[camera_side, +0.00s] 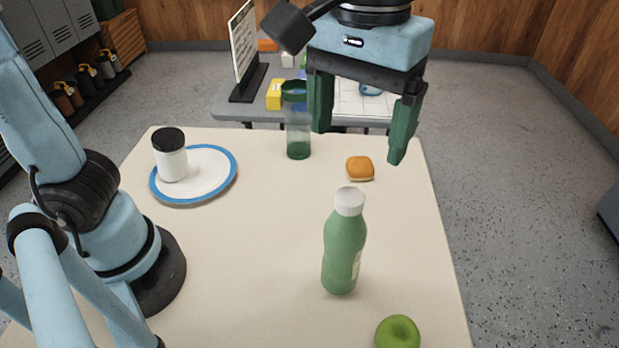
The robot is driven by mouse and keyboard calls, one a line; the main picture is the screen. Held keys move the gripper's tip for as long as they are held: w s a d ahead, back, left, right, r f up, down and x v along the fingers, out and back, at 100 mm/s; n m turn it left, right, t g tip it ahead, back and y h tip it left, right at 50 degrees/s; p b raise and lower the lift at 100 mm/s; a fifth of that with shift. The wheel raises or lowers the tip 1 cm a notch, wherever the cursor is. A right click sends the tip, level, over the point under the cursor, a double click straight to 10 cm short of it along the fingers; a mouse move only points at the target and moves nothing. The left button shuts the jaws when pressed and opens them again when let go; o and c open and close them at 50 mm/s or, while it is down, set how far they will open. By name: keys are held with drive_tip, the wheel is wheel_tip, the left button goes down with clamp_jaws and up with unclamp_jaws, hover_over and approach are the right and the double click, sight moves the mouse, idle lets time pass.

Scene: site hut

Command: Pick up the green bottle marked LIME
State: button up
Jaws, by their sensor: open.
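A green bottle (344,250) with a white cap stands upright on the table, right of centre toward the front. A pale label shows at its right edge, but I cannot read any marking on it. My gripper (359,146) is open and empty, its two dark green fingers pointing down. In the picture it is above and behind the bottle, apart from it.
An orange bun (360,168) lies behind the bottle. A clear tumbler with a green base (298,150) stands at the back. A white jar (170,160) is on a blue-rimmed plate (212,186) at left. A green apple (398,332) lies at the front. The table (240,270) is clear centre-left.

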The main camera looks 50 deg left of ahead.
sight(352, 195)
drive_tip(key=shift+s+d+f, duration=0.1)
drive_tip(key=shift+d, duration=0.1)
wheel_tip(352, 195, down, 6)
drive_tip(key=shift+f, duration=0.2)
drive_tip(key=shift+s+d+f, duration=0.1)
drive_tip(key=shift+s+f, duration=0.05)
drive_tip(key=shift+f, duration=1.2)
drive_tip(key=shift+s+d+f, duration=0.1)
drive_tip(key=shift+f, duration=1.2)
drive_tip(key=c, duration=1.4)
drive_tip(key=shift+r, duration=0.2)
